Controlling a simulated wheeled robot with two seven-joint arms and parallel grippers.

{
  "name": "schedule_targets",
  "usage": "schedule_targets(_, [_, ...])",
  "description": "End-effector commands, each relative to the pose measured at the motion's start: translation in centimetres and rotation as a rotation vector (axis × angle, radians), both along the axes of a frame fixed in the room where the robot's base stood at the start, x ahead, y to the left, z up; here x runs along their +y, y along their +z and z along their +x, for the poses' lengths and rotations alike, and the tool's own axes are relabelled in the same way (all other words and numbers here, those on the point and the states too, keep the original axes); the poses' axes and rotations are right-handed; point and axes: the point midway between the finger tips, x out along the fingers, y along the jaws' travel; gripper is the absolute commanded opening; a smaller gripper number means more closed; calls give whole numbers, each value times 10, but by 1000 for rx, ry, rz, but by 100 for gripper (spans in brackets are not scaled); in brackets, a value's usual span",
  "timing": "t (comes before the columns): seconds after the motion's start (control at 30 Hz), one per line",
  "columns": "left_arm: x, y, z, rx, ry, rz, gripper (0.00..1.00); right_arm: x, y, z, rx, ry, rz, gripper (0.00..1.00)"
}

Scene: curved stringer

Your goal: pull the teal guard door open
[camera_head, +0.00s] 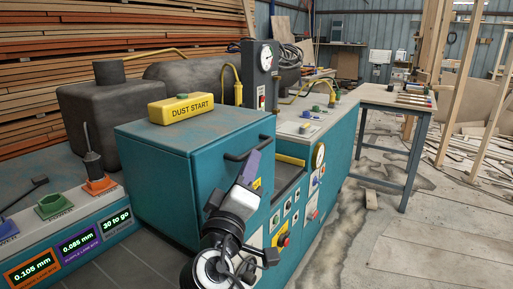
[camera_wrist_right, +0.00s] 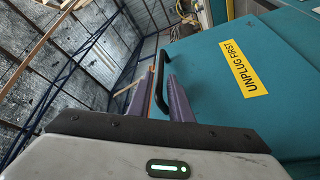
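The teal guard door (camera_head: 215,190) is on the front of the teal cabinet in the head view and looks closed. It fills the right of the right wrist view (camera_wrist_right: 225,100). Its black bar handle (camera_head: 240,152) stands out near the top edge. In the right wrist view the handle (camera_wrist_right: 160,68) runs between the two purple fingers of my right gripper (camera_wrist_right: 160,88), with a narrow gap. The fingers look open around it, not clamped. My left gripper is not in view.
A yellow DUST START box (camera_head: 182,108) sits on the cabinet top. A control panel with dials and buttons (camera_head: 290,215) is right of the door. A console with displays (camera_head: 75,245) stands at the left.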

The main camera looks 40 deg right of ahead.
Motion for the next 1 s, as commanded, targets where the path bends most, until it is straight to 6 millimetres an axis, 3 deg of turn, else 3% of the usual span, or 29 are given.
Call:
schedule_targets(0.33, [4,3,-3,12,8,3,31,-42,13,38,1,0,0,19])
schedule_targets(0.77, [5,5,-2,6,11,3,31,-50,13,45,2,1,2,19])
schedule_targets(0.87, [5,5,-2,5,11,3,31,-50,13,45,2,1,2,2])
schedule_targets(1.0, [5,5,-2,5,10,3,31,-50,13,45,2,1,2,0])
